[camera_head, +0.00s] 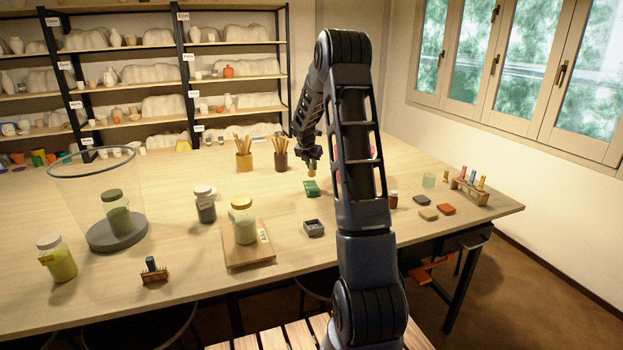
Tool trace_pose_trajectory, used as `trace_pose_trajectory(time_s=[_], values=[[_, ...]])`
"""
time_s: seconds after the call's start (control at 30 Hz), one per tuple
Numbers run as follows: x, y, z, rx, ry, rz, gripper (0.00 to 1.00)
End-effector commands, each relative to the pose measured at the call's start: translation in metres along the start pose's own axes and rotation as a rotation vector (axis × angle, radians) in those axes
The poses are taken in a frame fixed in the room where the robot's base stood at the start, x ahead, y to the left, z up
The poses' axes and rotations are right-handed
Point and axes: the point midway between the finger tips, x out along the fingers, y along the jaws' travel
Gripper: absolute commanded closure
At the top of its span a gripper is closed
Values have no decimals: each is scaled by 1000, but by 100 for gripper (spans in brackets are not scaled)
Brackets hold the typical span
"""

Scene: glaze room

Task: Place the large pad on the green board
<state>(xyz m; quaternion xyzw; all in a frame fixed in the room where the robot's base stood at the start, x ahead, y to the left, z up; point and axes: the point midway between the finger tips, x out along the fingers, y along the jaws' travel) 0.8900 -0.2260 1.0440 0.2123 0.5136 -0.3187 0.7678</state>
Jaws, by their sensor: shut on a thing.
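A small green slab, which looks like the green board (311,188), lies on the table left of my arm's upper link. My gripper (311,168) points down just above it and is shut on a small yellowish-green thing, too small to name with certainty. Whether that thing touches the board cannot be told. Flat pads lie right of my arm: a dark grey-green pad (422,200), a tan pad (428,214) and a red pad (446,209). Which pad is the large one is unclear.
A grey square block (313,228) and a jar on a wooden scale (248,257) stand nearer. Brush pots (244,161) stand behind the board. A small brown jar (393,200) and a vial rack (469,191) are to the right. My arm hides part of the table.

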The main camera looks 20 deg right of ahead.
Motion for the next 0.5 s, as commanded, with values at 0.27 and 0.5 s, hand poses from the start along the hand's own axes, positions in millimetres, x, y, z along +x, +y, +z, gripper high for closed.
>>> trace_pose_trajectory(time_s=[0.27, 0.5], values=[[19, 1, -8, 0, -1, 1, 100], [45, 1, -20, -1, 2, 0, 100]])
